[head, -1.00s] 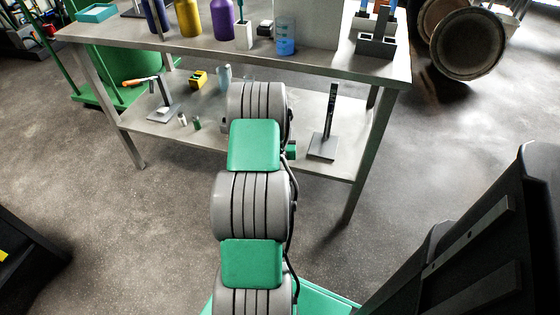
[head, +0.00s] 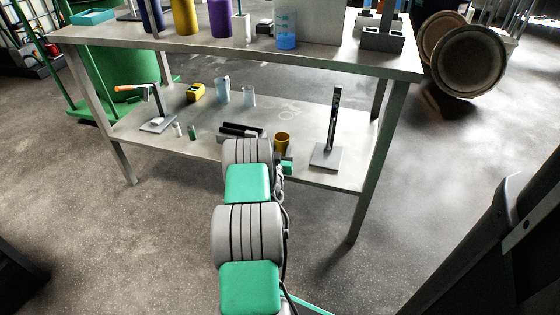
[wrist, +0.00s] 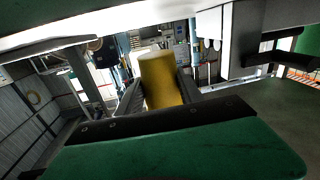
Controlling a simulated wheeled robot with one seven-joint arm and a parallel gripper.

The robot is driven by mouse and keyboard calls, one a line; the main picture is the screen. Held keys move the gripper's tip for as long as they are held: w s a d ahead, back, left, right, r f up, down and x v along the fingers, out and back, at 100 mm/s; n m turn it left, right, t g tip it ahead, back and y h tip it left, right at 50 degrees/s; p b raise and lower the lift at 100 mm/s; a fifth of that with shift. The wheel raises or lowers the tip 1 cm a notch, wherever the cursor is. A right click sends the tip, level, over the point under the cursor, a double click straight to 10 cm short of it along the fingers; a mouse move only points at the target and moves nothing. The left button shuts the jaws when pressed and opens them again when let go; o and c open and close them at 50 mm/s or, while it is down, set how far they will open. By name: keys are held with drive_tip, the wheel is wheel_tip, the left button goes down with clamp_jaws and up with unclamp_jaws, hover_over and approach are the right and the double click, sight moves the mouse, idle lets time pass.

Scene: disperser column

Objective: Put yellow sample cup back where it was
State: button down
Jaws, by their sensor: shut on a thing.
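The yellow sample cup (wrist: 160,82) stands roughly upright between the two fingers of my gripper (wrist: 162,92) in the wrist view. My gripper is shut on it. In the head view the yellow cup (head: 282,140) shows just beyond the end of my arm, over the lower shelf (head: 300,110), left of a dark stand with an upright post. My arm hides the fingers there. I cannot tell whether the cup's bottom touches the shelf.
The dark stand (head: 327,155) is close on the cup's right. A yellow block (head: 195,92), clear beakers (head: 222,90), small vials (head: 191,131) and another stand (head: 158,124) are on the left. The upper tabletop (head: 330,58) overhangs the shelf.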

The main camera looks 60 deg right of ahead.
drive_tip(key=shift+w+d+f+b, duration=0.2)
drive_tip(key=shift+f+b, duration=0.45)
drive_tip(key=shift+f, duration=0.5)
drive_tip(key=shift+w+d+f+b, duration=0.15)
drive_tip(key=shift+f+b, duration=0.5)
drive_tip(key=shift+f, duration=0.45)
drive_tip(key=c, duration=0.8)
unclamp_jaws()
drive_tip(key=shift+a, duration=0.15)
drive_tip(key=shift+o, duration=0.2)
drive_tip(key=shift+r, duration=0.1)
